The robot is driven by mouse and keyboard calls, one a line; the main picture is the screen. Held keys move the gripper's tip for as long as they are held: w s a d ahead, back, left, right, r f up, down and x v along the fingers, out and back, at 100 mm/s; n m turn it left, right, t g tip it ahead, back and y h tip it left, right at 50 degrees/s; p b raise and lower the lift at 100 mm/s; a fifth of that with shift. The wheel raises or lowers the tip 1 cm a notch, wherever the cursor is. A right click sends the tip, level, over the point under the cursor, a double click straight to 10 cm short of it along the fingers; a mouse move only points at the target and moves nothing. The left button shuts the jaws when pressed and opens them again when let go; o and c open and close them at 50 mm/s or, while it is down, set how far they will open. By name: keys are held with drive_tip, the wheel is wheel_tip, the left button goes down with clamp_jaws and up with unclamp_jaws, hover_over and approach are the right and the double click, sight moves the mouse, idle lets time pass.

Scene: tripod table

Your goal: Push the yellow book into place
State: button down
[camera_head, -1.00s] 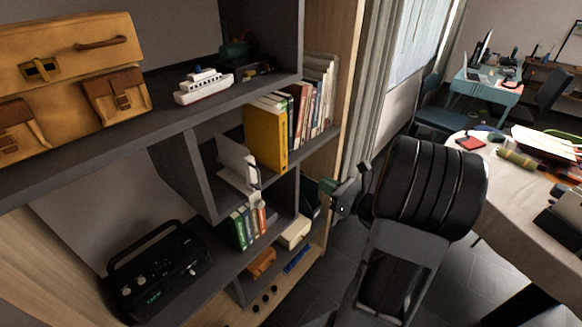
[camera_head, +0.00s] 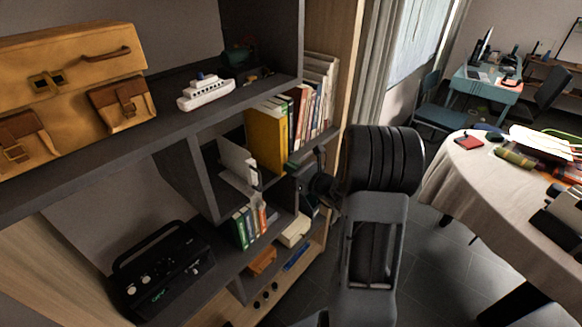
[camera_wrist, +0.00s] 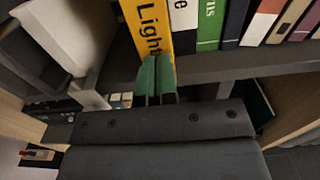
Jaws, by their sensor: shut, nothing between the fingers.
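The yellow book (camera_head: 265,142) stands upright on the middle shelf, at the left end of a row of books. Its spine, with black lettering, shows in the wrist view (camera_wrist: 153,25). My gripper (camera_head: 291,163) is at the lower part of this spine, in front of the shelf. In the wrist view its green fingertips (camera_wrist: 156,64) are together and empty, and they cover the bottom of the spine. I cannot tell whether they touch it. The spine's lower end is hidden behind the fingers.
Other books (camera_head: 315,95) stand right of the yellow one. A white bookend-like object (camera_head: 238,162) is at its left. A cloth-covered table (camera_head: 465,185) is at the right, with open floor between.

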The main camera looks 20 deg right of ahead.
sight(278, 161)
idle(0.3)
drive_tip(key=b+x, duration=0.2)
drive_tip(key=x, duration=0.3)
drive_tip(key=shift+w+a+b, duration=0.15)
drive_tip(key=shift+w+b, duration=0.1)
drive_tip(key=shift+b, duration=0.1)
